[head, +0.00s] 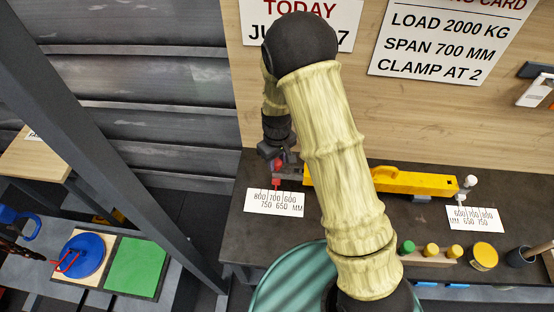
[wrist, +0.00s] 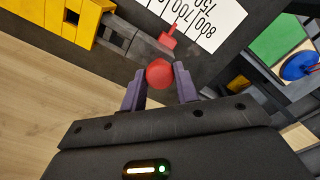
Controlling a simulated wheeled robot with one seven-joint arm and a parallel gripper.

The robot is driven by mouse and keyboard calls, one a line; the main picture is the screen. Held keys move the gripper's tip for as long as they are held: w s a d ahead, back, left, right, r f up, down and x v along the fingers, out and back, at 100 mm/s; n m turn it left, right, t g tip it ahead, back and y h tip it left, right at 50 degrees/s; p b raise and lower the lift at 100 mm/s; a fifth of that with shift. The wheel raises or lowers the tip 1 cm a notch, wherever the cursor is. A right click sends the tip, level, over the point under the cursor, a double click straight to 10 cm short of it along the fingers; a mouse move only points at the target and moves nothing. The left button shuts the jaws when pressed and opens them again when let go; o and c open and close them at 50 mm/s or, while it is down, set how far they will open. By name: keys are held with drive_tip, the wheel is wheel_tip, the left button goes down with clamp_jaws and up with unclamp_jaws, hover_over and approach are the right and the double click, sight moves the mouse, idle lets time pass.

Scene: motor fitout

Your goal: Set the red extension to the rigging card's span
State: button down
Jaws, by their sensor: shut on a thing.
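The red extension shows a red ball knob (wrist: 159,74) and a red pointer (wrist: 169,38) on a grey bar (wrist: 132,40) that comes out of the yellow beam (head: 415,183). My gripper (wrist: 161,80) is shut on the red knob, one purple finger on each side; it also shows in the head view (head: 279,163). The pointer stands over the left scale card (head: 270,208), close to the 700 figure; the exact mark is unclear. The rigging card (head: 440,42) reads load 2000 kg, span 700 mm, clamp at 2.
A white knob (head: 470,181) and a second scale card (head: 475,219) are at the beam's right end. Coloured pegs on a wooden block (head: 430,257) and a yellow round piece (head: 484,257) stand in front. My arm hides part of the beam and bench.

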drive_tip(key=c, duration=1.1)
unclamp_jaws()
wheel_tip(320, 180, up, 17)
drive_tip(key=b, duration=0.2)
drive_tip(key=shift+w+d+r+b, duration=0.1)
drive_tip(key=shift+w+r+b, duration=0.1)
drive_tip(key=shift+b, duration=0.2)
drive_tip(key=shift+s, duration=0.15)
drive_tip(key=s+d+m+t, duration=0.1)
drive_tip(key=s+d+m, duration=0.1)
drive_tip(key=s+d, duration=0.2)
drive_tip(key=s+d+f+m, duration=0.1)
drive_tip(key=s+d+m, duration=0.2)
drive_tip(key=s+d, duration=0.2)
drive_tip(key=s+d+f+m+t, duration=0.1)
drive_tip(key=s+d+m, duration=0.1)
drive_tip(key=s+d, duration=0.3)
drive_tip(key=shift+d+m+t, duration=0.3)
drive_tip(key=shift+d, duration=0.05)
